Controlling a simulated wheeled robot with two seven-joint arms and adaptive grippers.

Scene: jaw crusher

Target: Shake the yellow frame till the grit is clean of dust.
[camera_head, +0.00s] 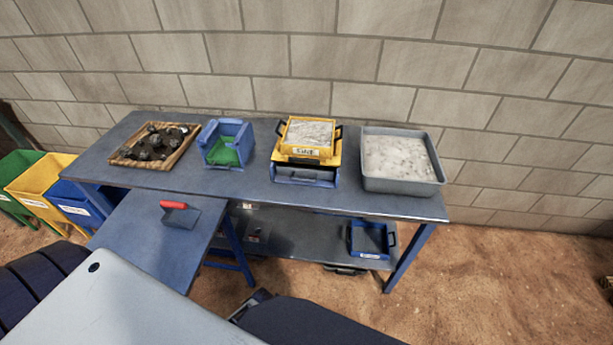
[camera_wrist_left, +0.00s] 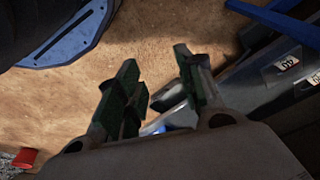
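The yellow frame (camera_head: 306,153) stands on the bench in the head view, labelled "FINE" and filled with pale grit (camera_head: 309,132). It has dark handles at its left and right sides and rests on a blue base (camera_head: 305,176). Whether dust is mixed in the grit is too small to tell. My left gripper (camera_wrist_left: 157,62) shows in the left wrist view, its dark green fingers apart with nothing between them, over sandy floor and away from the yellow frame. My right gripper is not in view.
On the bench (camera_head: 290,190) are a wooden tray of dark stones (camera_head: 154,144), a blue box with green inside (camera_head: 227,143) and a grey tray of pale material (camera_head: 400,163). A red-handled scoop (camera_head: 179,212) lies on the side table. A blue frame (camera_head: 371,239) sits on the lower shelf.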

